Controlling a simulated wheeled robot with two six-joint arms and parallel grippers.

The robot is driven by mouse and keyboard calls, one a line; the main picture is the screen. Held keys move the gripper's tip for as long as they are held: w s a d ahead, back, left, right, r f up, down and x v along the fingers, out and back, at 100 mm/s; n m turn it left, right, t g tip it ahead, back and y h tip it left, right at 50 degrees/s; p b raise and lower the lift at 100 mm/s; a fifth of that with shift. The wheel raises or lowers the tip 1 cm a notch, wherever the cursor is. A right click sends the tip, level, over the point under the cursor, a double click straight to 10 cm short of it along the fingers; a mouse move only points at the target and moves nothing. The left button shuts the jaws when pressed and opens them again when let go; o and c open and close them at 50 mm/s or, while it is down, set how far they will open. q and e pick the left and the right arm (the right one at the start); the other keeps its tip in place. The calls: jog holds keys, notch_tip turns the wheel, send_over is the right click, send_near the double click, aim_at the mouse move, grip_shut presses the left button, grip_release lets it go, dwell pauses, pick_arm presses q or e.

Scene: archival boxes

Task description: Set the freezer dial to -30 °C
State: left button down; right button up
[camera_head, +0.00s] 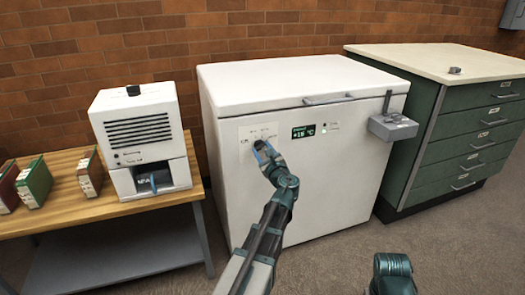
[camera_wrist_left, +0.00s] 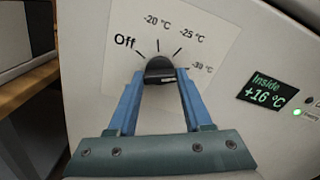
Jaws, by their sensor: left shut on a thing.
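The white chest freezer (camera_head: 345,180) stands against the wall with its lid closed. Its black dial (camera_wrist_left: 160,70) sits on a pale panel marked Off, -20 °C, -25 °C and -30 °C. My left gripper (camera_wrist_left: 160,82) is shut on the dial, one blue finger on each side. In the head view the left gripper (camera_head: 264,152) covers most of the dial. Which mark the dial points to cannot be told. The green display (camera_wrist_left: 268,91) reads Inside +16 °C. My right gripper is not in view; only a part of my right arm shows at the bottom.
A grey latch box (camera_head: 393,127) sticks out at the freezer's front right. A green drawer cabinet (camera_head: 455,150) stands to the right. At left, a wooden table (camera_head: 95,207) bears a white machine (camera_head: 145,135) and several archival boxes (camera_head: 35,182). Open floor lies in front.

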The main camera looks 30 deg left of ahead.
pick_arm(q)
jog(key=shift+m, duration=0.3)
jog(key=shift+c, duration=1.6)
grip_release()
jog(key=v, duration=1.4)
jog(key=shift+w, duration=0.1)
